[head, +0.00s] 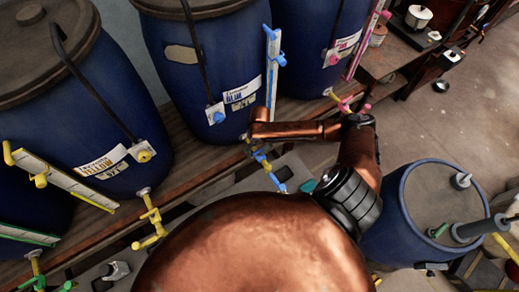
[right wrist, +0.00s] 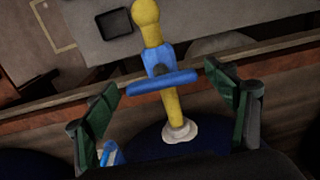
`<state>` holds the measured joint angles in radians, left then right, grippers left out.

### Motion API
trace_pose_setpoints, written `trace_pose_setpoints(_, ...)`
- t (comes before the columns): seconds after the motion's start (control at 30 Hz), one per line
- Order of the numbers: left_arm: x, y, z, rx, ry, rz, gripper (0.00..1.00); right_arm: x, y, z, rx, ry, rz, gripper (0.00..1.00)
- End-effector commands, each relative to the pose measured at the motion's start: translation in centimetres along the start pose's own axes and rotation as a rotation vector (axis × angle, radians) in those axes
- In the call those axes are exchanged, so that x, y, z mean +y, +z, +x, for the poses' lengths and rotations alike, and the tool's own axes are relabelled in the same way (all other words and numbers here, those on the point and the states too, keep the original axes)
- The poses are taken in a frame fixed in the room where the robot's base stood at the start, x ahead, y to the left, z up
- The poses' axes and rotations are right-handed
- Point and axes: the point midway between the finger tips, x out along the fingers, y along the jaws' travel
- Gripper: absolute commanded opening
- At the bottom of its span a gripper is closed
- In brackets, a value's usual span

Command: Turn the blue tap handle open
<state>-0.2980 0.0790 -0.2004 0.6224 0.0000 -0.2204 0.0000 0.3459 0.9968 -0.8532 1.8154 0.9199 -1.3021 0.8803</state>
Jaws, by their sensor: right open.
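The blue tap handle (right wrist: 162,83) is a bar lying across a yellow tap body (right wrist: 172,105) in the right wrist view. A pale flange joins the tap to the dark blue vat below. My right gripper (right wrist: 160,79) is open, with one green finger on each side of the handle. Gaps show between the fingers and the handle's ends. In the head view the right gripper (head: 256,142) is small, at the front of the middle blue vat (head: 210,80), and partly covers the tap. Blue tap parts (head: 266,167) show just below it. My left gripper is not in view.
The yellow-labelled vat (head: 90,110) with a yellow tap (head: 152,220) stands to the left. The pink-labelled vat (head: 315,45) with a pink tap (head: 347,104) stands to the right. A blue drum (head: 400,225) stands at lower right. Open floor lies at upper right.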

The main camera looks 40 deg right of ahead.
Motion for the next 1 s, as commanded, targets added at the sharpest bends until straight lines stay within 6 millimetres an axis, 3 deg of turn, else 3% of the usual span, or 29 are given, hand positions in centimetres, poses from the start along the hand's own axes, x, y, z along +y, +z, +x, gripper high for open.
trace_pose_setpoints(0.27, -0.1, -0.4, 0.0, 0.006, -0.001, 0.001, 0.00, -0.1, -0.1, 0.1, 0.001, 0.000, -0.003, 0.77)
trace_pose_setpoints(0.83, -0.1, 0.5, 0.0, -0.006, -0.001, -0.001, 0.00, -0.1, -0.1, 0.1, 0.000, 0.000, -0.003, 0.38)
trace_pose_setpoints(1.0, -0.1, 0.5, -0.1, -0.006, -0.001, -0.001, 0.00, -0.1, -0.1, 0.1, 0.000, 0.001, -0.008, 0.36)
